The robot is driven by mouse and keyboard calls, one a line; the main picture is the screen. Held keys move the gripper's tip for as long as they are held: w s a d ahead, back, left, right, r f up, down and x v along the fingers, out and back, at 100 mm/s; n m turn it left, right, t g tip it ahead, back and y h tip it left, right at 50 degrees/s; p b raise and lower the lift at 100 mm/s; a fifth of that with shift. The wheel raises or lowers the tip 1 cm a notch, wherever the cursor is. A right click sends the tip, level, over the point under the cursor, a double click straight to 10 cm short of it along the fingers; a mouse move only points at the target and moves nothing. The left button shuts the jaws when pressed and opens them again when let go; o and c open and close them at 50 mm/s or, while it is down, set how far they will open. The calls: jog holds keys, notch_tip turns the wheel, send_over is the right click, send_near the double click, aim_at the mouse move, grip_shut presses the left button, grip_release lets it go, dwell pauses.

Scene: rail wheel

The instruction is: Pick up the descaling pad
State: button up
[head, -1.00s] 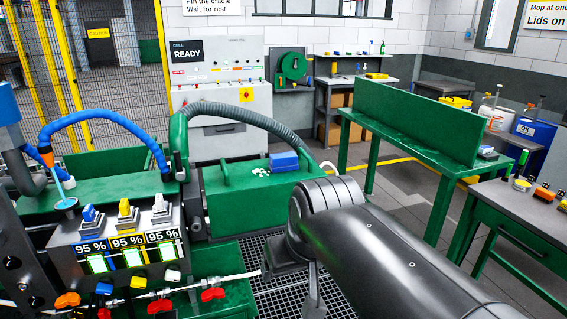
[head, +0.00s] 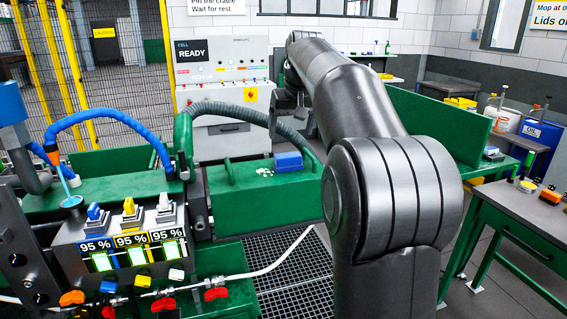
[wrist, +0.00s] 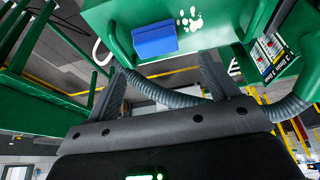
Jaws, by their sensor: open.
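No object is marked as the descaling pad, and I cannot tell for sure which one it is. A blue block (head: 288,161) lies on top of the green housing (head: 262,197), beside some small white pieces. In the wrist view the same blue block (wrist: 154,40) shows beyond the fingertips, slightly left of centre. My gripper (wrist: 162,66) is open and nothing is between its fingers. It is apart from the block. In the head view my arm reaches up and away, and it hides part of the space behind the block.
A grey ribbed hose (head: 235,110) arches over the housing. A right-hand bench (head: 520,212) carries small yellow and orange items. A green panelled table (head: 440,115) stands behind my arm.

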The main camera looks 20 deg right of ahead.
aim_at(288, 156)
jog(key=x, duration=0.7)
jog(key=d+x, duration=0.1)
jog(key=x, duration=0.3)
jog(key=shift+w, duration=0.4)
jog(key=c, duration=0.7)
